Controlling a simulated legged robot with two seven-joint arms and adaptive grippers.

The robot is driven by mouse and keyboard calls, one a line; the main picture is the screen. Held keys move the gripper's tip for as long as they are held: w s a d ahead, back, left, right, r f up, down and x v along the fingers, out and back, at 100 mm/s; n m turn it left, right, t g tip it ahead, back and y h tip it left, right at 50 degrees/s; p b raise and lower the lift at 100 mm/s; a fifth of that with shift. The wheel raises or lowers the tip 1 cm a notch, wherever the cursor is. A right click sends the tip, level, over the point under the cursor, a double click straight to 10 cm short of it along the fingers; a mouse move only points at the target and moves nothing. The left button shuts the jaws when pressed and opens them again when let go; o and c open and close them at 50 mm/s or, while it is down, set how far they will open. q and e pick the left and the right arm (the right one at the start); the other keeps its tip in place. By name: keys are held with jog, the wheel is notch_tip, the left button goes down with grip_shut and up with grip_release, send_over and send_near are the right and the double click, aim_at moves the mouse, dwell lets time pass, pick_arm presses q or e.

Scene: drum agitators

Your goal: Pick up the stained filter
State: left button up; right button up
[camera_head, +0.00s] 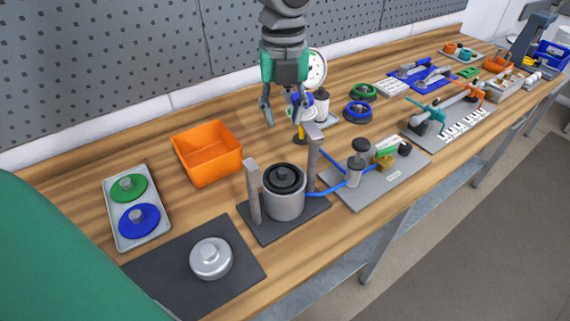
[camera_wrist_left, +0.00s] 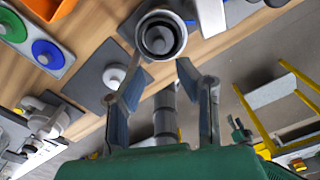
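A grey cylindrical housing (camera_head: 284,202) stands on a dark base plate between two grey posts. A round black part (camera_head: 285,178) sits in its open top; it looks like the stained filter, but I cannot make out stains. In the left wrist view the black part (camera_wrist_left: 159,40) shows inside the housing's rim, beyond my fingertips. My left gripper (camera_head: 284,116) hangs above and behind the housing, apart from it. Its two fingers are spread with nothing between them, as they also show in the left wrist view (camera_wrist_left: 161,65). My right gripper is not in view.
A silver lid (camera_head: 211,258) lies on a dark mat at front left. A tray (camera_head: 117,197) holds green and blue discs. An orange bin (camera_head: 207,153) stands left of the housing. A pump plate (camera_head: 372,184) with blue hoses is close on the right. The posts rise beside the housing.

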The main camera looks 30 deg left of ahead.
pick_arm(q)
send_over(283, 169)
jog(key=f, duration=0.4)
jog(key=shift+s+a+f, duration=0.2)
jog(key=shift+a+f, duration=0.1)
jog(key=shift+a, duration=0.1)
jog(key=f, duration=0.2)
jog(key=shift+w+d+f, duration=0.1)
jog(key=shift+w+f, duration=0.25)
jog(key=shift+w, duration=0.05)
jog(key=shift+w+f, duration=0.15)
jog(key=shift+f, duration=0.45)
jog(key=f, duration=0.2)
jog(key=s+f, duration=0.1)
jog(key=f, duration=0.1)
jog(key=shift+f, duration=0.15)
jog(key=shift+w+d+f, duration=0.1)
jog(key=shift+f, duration=0.15)
jog(key=shift+d, duration=0.3)
grip_shut()
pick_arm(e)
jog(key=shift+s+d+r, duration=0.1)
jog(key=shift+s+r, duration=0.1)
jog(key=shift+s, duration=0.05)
